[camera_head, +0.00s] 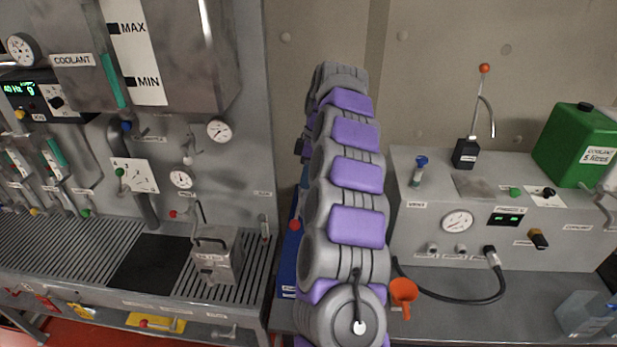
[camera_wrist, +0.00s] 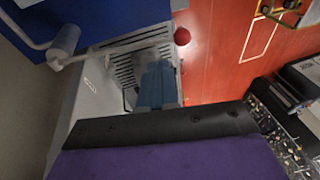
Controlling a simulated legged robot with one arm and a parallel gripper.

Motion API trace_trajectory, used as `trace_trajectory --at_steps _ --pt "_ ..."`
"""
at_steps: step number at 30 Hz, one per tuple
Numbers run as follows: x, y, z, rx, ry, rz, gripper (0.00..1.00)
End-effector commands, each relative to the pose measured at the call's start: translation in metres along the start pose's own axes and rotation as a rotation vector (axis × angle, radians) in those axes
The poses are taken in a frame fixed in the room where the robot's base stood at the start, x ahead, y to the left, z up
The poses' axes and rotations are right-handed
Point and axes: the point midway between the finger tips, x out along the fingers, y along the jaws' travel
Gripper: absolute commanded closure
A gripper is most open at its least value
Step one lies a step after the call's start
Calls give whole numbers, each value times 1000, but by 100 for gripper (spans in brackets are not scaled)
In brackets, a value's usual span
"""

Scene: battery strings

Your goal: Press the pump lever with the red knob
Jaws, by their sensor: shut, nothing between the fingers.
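In the head view a red knob (camera_head: 295,225) shows just left of my arm, in front of a narrow blue panel; its lever is mostly hidden. A second, orange-red knob (camera_head: 484,68) tops a thin upright rod on a black base (camera_head: 466,153), beside a hooked metal spout, on the right bench. In the wrist view a red knob (camera_wrist: 182,36) lies just beyond and right of my gripper (camera_wrist: 157,72), with a small gap in the picture. I cannot tell which head-view knob this is. My gripper's blue-grey fingers are together and empty; my arm hides them in the head view.
Grey slotted metalwork (camera_wrist: 125,68) and a blue panel (camera_wrist: 100,20) lie near my fingers. A metal container (camera_head: 215,255) stands on the left grating. An orange funnel (camera_head: 403,291), a black hose (camera_head: 460,300) and a green canister (camera_head: 578,145) are on the right.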

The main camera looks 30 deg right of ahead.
Motion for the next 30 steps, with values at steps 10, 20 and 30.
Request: trace_trajectory --at_steps 10,20,30 --pt "38 -1 0 -1 1 -1 100" --pt "81 -1 0 0 -1 -6 100" --pt "92 0 0 0 0 2 100"
